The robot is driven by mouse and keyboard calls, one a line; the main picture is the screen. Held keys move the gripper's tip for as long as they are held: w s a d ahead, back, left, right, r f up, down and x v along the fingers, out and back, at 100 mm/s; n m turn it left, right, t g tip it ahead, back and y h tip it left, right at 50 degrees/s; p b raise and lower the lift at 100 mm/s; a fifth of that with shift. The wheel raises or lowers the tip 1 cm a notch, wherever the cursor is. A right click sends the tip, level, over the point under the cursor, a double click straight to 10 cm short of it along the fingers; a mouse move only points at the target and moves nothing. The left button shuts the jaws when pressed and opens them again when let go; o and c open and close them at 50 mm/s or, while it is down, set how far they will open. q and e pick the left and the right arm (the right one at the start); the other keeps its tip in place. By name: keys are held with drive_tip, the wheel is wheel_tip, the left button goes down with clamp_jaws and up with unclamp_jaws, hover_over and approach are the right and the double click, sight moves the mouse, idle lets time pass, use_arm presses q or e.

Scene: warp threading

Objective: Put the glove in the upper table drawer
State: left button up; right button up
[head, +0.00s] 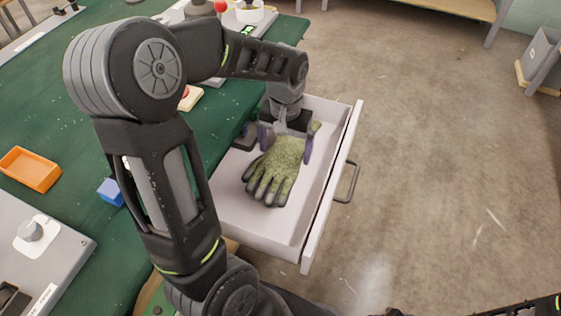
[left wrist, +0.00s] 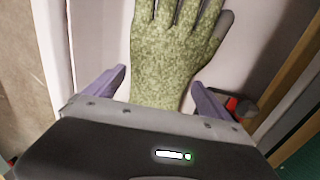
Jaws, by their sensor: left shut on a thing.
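The glove (head: 277,170) is mottled green with dark fingertips. It is within the open white drawer (head: 320,212), its fingers toward the near side of the head view. My left gripper (head: 287,143) is over the drawer and shut on the glove's cuff end. In the left wrist view the glove (left wrist: 172,55) passes between the two purple-grey fingers of this gripper (left wrist: 160,84). Whether the glove's fingers rest on the drawer floor I cannot tell. My right gripper is not in view.
The drawer's handle (head: 348,182) faces right, toward open floor (head: 430,150). The green table (head: 45,110) holds an orange tray (head: 30,169), a blue block (head: 111,191) and a grey device (head: 38,250). A red-and-black item (left wrist: 238,106) shows beside the glove in the wrist view.

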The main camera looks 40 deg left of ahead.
sight(285, 159)
use_arm(q)
drive_tip(key=shift+f+b, duration=0.6)
drive_tip(key=shift+f, duration=1.95)
drive_tip(key=shift+f, duration=0.2)
drive_tip(key=o, duration=1)
drive_tip(key=shift+o, duration=0.2)
drive_tip(key=shift+r, duration=0.55)
wheel_tip(285, 159, up, 11)
drive_tip(key=p, duration=0.2)
drive_tip(key=shift+r+p, duration=0.15)
drive_tip(key=shift+p, duration=0.25)
